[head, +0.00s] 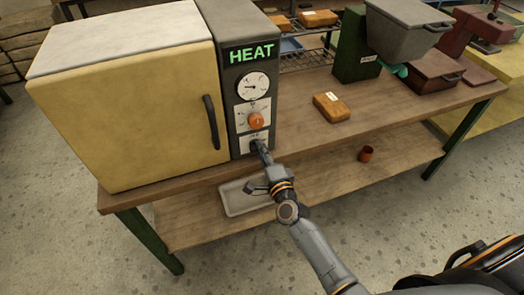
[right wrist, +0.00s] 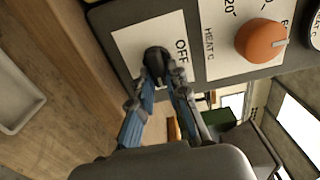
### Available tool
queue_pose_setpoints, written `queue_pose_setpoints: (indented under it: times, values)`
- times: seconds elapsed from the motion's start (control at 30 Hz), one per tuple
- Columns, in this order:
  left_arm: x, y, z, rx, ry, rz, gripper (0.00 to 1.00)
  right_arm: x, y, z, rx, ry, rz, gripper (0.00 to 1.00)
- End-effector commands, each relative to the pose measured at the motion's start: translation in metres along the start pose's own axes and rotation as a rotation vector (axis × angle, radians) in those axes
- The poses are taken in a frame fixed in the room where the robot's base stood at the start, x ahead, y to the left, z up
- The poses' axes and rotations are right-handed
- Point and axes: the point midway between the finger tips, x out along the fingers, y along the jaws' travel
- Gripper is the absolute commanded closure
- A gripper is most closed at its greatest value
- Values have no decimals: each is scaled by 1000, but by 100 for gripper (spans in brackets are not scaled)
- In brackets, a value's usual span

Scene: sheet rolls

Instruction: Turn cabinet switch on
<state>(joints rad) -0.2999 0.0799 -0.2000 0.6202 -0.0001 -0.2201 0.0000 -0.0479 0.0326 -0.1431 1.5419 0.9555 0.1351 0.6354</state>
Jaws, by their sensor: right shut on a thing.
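The cabinet (head: 135,110) has a yellow door and a dark control panel at its right, with a green lit HEAT sign (head: 251,54). The black switch (right wrist: 156,58) sits low on the panel, on a white plate with the word OFF beside it. My right gripper (head: 262,152) reaches up to the switch from the front. In the right wrist view its fingers (right wrist: 160,76) are shut on the switch, one on each side. In the head view the gripper hides most of the switch. My left gripper is not in view.
An orange knob (head: 256,121) and a dial (head: 253,86) are just above the switch. An orange-brown block (head: 332,107) lies on the wooden bench (head: 300,130). A grey tray (head: 240,202) and a small cup (head: 366,154) are on the lower shelf.

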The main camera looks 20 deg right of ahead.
Motion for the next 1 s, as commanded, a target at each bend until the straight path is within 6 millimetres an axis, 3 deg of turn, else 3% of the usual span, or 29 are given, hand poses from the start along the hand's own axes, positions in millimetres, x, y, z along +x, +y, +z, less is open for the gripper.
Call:
queue_pose_setpoints:
  times: [0.37, 0.4, 0.5, 0.83, 1.0]
  values:
    - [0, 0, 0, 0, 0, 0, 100, 0, 0, 0, 2, 1, 0, 100]
    - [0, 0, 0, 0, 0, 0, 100, 0, 0, 0, 2, 1, 0, 77]
    - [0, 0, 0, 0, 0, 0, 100, 0, 0, 0, 2, 1, 0, 62]
    - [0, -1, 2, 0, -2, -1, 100, -3, 0, 0, 1, 0, 1, 62]
    - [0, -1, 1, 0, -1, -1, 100, -25, 2, 0, 1, 0, 3, 62]
